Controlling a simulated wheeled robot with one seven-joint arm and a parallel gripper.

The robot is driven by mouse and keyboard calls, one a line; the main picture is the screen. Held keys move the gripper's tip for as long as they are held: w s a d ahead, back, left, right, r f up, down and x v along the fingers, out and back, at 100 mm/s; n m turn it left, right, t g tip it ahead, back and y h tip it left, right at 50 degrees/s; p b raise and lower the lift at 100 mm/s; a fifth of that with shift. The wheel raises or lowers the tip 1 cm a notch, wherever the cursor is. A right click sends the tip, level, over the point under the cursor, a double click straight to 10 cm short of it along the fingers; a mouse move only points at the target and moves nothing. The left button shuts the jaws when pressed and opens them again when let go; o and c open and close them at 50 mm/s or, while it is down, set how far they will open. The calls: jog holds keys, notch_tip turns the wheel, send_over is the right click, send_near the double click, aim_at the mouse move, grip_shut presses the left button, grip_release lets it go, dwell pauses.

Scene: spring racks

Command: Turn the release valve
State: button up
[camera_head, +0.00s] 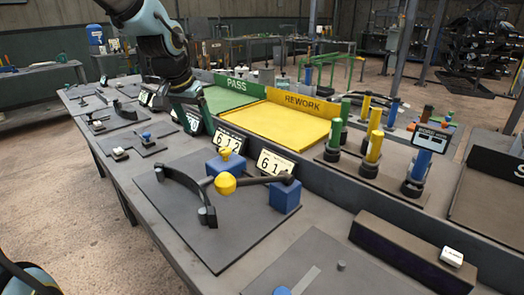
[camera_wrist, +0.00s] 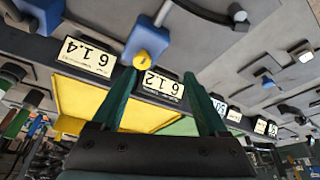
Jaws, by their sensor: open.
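A yellow knob (camera_head: 226,153) sits on a blue block (camera_head: 226,168) in front of the 6 1 2 plate (camera_head: 229,140); it looks like the valve, though no label names it. In the wrist view the yellow knob (camera_wrist: 143,58) and blue block (camera_wrist: 152,38) lie just beyond the fingertips, nearer the left finger. My gripper (camera_head: 196,117) is open and empty, behind and left of the knob in the head view. Its spread fingers (camera_wrist: 160,74) also show in the wrist view, apart from the knob.
A lever with a yellow ball (camera_head: 225,183) runs from another blue block (camera_head: 285,196) beside the 6 1 4 plate (camera_head: 275,163). A dark curved piece (camera_head: 181,183) stands left. Green PASS (camera_head: 226,98) and yellow REWORK (camera_head: 292,122) trays lie behind. Several pegs (camera_head: 374,146) stand at right.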

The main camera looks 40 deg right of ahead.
send_near(225, 149)
jog(key=shift+m+h, duration=0.3)
jog(key=x, duration=0.8)
jog(key=shift+a+f, duration=0.2)
jog(key=shift+f, duration=0.15)
jog(key=shift+c, duration=0.3)
grip_shut()
